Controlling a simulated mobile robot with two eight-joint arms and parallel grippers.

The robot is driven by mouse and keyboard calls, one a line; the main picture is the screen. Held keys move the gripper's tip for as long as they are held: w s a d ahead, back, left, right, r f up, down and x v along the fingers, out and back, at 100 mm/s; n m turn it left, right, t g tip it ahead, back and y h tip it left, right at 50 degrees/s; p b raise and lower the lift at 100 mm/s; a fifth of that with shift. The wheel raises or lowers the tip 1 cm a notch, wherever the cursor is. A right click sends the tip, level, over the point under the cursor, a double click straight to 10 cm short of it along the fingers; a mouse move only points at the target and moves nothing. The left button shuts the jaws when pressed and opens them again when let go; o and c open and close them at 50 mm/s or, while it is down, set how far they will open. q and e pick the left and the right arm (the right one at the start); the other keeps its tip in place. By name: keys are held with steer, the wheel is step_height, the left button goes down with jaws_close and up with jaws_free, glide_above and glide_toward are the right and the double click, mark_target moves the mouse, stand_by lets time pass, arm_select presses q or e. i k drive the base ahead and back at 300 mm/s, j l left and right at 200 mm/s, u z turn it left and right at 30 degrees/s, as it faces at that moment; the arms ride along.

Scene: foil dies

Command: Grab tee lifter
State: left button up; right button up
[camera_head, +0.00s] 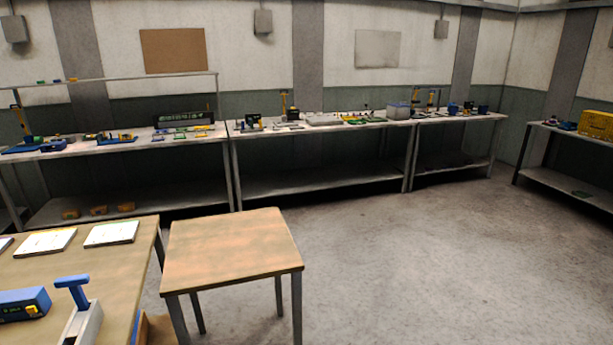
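A blue T-shaped handle (72,291), which looks like the tee lifter, stands upright at the lower left. Its lower end sits in or behind a pale grey block (85,325) near the right edge of a wooden table (115,262). The bottom of the block is cut off by the picture edge. Neither of my grippers shows in the head view.
A blue box-shaped device (22,303) lies left of the handle, and white sheets or plates (112,233) lie behind it. An empty small wooden table (230,250) stands to the right. Cluttered workbenches (320,130) line the back wall. The floor (420,260) at right is clear.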

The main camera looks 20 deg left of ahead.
mark_target(74, 282)
steer(key=i+u, duration=0.15)
steer(key=u, duration=0.25)
steer(key=i+u, duration=0.15)
steer(key=u, duration=0.25)
steer(key=i+l+u, duration=0.1)
steer(key=u, duration=0.35)
steer(key=i+l+u, duration=0.1)
steer(key=u, duration=0.3)
steer(key=i+l+u, duration=0.15)
steer(key=u, duration=0.3)
steer(key=i+l+u, duration=0.15)
steer(key=u, duration=0.35)
steer(key=l+u, duration=0.45)
steer(key=i+j, duration=0.05)
